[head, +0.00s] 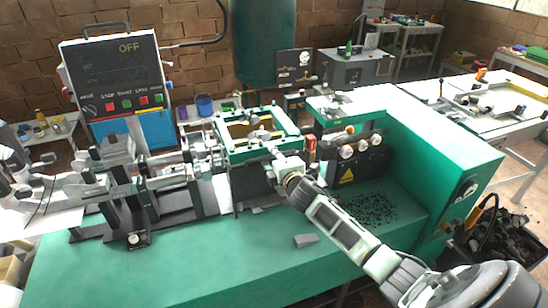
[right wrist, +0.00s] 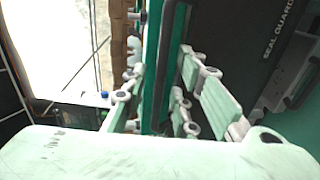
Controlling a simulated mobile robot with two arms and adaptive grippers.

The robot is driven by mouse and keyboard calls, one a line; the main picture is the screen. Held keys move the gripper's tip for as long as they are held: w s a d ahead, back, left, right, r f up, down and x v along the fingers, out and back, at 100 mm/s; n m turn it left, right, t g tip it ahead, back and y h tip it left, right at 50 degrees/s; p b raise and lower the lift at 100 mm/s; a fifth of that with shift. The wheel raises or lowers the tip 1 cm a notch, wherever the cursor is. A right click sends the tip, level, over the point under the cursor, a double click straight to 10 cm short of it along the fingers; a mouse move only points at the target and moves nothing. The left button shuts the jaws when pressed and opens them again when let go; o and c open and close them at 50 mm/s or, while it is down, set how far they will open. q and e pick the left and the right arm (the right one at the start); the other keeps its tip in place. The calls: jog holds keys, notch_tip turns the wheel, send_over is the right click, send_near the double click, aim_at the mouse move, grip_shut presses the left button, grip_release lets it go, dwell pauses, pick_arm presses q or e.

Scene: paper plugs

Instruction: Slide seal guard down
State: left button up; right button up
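The seal guard (right wrist: 262,60) is a black panel with white "SEAL GUARD" lettering, large at the right of the right wrist view. In the head view, a dark panel (head: 250,186) below the green frame appears to be this guard, partly covered by my right gripper (head: 276,163). In the right wrist view, my right gripper (right wrist: 160,75) has its fingers apart, one on each side of a green upright edge (right wrist: 157,100). Contact with that edge cannot be told. My left gripper (head: 45,170) is at the far left of the head view, its fingers unclear.
A control box (head: 112,75) reading "OFF" stands at the back left. Rails and clamps (head: 150,185) are left of the green frame (head: 232,152). A green housing (head: 425,135) stands on the right. A small grey block (head: 306,240) lies on the otherwise clear green bench front (head: 200,255).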

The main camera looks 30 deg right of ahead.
grip_shut()
dwell(0.6)
